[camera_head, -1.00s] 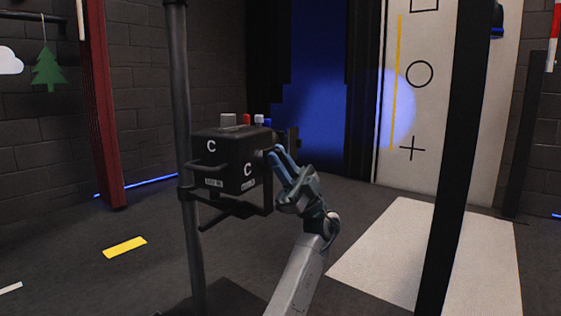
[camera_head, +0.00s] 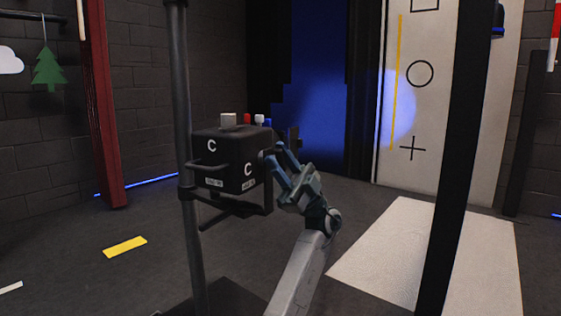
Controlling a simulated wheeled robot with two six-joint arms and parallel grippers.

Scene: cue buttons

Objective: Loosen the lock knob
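A black box (camera_head: 222,158) marked with white letters C is fixed to a dark upright pole (camera_head: 178,110). It has a handle on its front and several small coloured parts on top. I cannot make out a lock knob clearly; that side is dark and partly hidden by the fingers.
A dark bracket (camera_head: 267,200) runs below and right of the box. A black post (camera_head: 459,160) stands at the right, in front of a white panel (camera_head: 435,100) with symbols. A pale mat (camera_head: 385,255) lies on the floor.

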